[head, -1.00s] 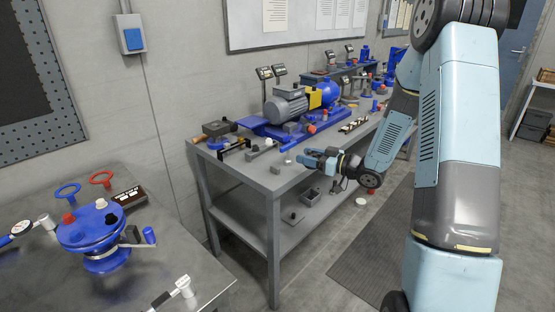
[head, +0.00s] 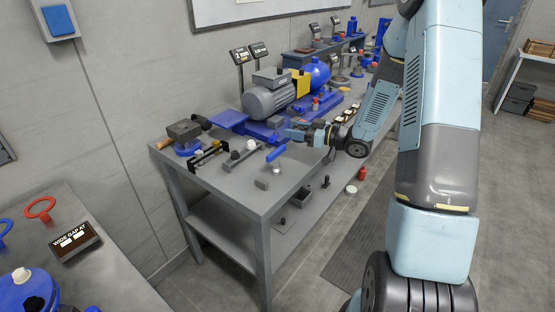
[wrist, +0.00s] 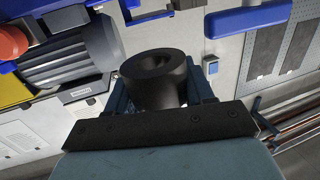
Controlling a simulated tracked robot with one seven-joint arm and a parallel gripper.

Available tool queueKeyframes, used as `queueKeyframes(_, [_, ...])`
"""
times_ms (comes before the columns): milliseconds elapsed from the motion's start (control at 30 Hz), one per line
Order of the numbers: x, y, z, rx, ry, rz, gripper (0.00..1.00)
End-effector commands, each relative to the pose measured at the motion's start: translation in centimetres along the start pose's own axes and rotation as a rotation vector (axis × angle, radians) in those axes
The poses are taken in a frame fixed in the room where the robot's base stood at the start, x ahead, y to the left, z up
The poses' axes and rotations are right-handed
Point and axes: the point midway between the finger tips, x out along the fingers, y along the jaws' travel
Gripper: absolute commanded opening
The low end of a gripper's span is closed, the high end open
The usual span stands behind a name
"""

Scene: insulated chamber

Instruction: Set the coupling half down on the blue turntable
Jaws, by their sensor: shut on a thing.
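A dark, thick-walled ring, the coupling half (wrist: 155,80), sits between the fingers of my gripper (wrist: 160,98) in the wrist view, its bore facing the camera. In the head view my gripper (head: 292,134) points left above the grey workbench, in front of the motor; the ring cannot be made out there. The blue turntable (head: 38,296) is cut off at the bottom left corner of the head view, on the nearer table, well apart from my gripper. A white knob-like piece and a dark round piece show on its top.
The grey workbench (head: 216,178) carries a grey motor (head: 270,95) on a blue base, a small vise (head: 186,136) and loose parts. A display (head: 75,240) and a red handwheel (head: 40,209) stand behind the turntable. Open floor lies between the two tables.

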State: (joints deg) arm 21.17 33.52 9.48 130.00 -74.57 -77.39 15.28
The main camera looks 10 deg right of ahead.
Motion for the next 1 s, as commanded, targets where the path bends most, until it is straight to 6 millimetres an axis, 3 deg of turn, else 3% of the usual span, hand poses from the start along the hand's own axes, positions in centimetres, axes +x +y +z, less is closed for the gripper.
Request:
queueKeyframes(233, [1.5,-1.0,3.6,0.003,0.0,-0.027,0.08])
queueKeyframes(567, [1.9,-1.2,5.5,0.002,0.0,-0.032,0.08])
queueKeyframes(800, [2.0,-1.2,8.4,0.001,0.0,-0.031,0.08])
queueKeyframes(1000, [2.0,-1.1,8.7,-0.001,0.0,-0.031,0.08])
